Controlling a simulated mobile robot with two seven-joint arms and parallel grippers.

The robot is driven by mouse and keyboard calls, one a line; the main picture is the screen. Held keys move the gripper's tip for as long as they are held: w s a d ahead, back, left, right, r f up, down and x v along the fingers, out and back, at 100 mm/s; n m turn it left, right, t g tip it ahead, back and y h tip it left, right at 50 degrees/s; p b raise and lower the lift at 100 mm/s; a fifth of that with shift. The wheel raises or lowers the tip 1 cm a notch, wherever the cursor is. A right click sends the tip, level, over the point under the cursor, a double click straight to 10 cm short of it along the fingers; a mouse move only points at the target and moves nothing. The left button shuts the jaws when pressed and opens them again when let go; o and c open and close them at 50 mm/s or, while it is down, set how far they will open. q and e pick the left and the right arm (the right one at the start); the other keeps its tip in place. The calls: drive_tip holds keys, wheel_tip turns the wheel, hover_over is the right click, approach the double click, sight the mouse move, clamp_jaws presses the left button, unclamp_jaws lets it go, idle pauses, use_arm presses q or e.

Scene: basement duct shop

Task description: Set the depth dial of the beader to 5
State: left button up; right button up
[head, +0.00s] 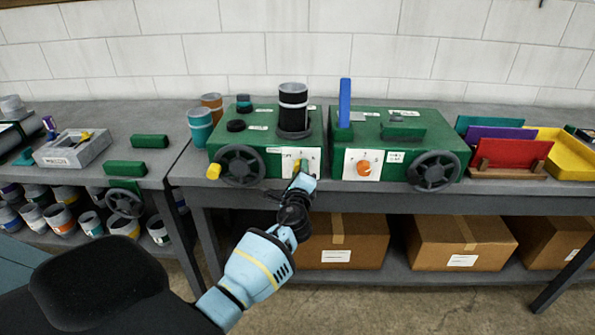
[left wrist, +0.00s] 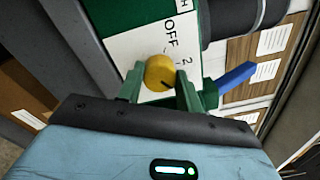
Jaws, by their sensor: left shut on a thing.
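A green machine (head: 224,152) on the left of the bench has a white dial plate (head: 287,160), a handwheel and a black cylinder on top. In the left wrist view, its yellow dial (left wrist: 159,72) sits by the marks "OFF" and "2"; a short dark line shows on the knob's face. My left gripper (head: 301,183) is shut on this yellow dial, its green fingers (left wrist: 160,88) on either side. A second green machine (head: 453,141) has an orange dial (head: 364,168) on a white numbered plate. Which machine is the beader I cannot read. My right gripper is not in view.
A blue lever (head: 345,103) stands up on the second machine. Teal and brown cups (head: 200,127) stand left of the machines. A yellow tray (head: 570,152) and coloured sheets lie at the right. Cardboard boxes (head: 463,243) fill the lower shelf.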

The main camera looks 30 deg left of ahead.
use_arm(q)
drive_tip(key=shift+r+m, duration=0.1)
drive_tip(key=shift+m, duration=0.5)
drive_tip(key=o, duration=1)
drive_tip(key=shift+p+v, duration=0.4)
drive_tip(key=shift+v, duration=3.5)
